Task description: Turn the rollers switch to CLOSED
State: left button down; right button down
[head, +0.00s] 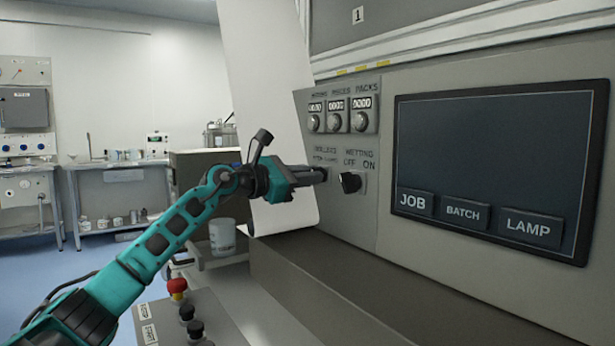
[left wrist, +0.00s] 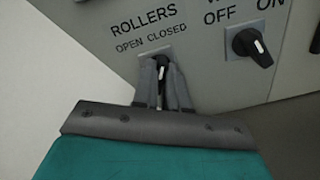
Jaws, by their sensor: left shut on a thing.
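The rollers switch (left wrist: 161,62) is a black knob with a white mark, under the labels ROLLERS, OPEN and CLOSED (left wrist: 151,42) in the left wrist view. My left gripper (left wrist: 162,80) is shut on the knob, with one grey finger on each side of it. The white mark shows between the fingers; its exact setting is hard to read. In the head view my left gripper (head: 318,174) reaches the grey panel from the left and hides the knob. My right gripper is not in view.
The black wetting knob (head: 349,182) sits just right of the rollers switch. Three counters (head: 337,113) are above, and a dark screen (head: 492,170) is at right. A white web (head: 265,90) hangs left of the panel. Push buttons (head: 187,313) stand below my arm.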

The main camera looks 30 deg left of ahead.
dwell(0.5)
pick_arm(q)
jog(key=c, duration=1.2)
grip_release()
jog(key=shift+o, duration=0.2)
jog(key=b+v, duration=0.4)
jog(key=v, duration=0.9)
jog(key=shift+d, duration=0.1)
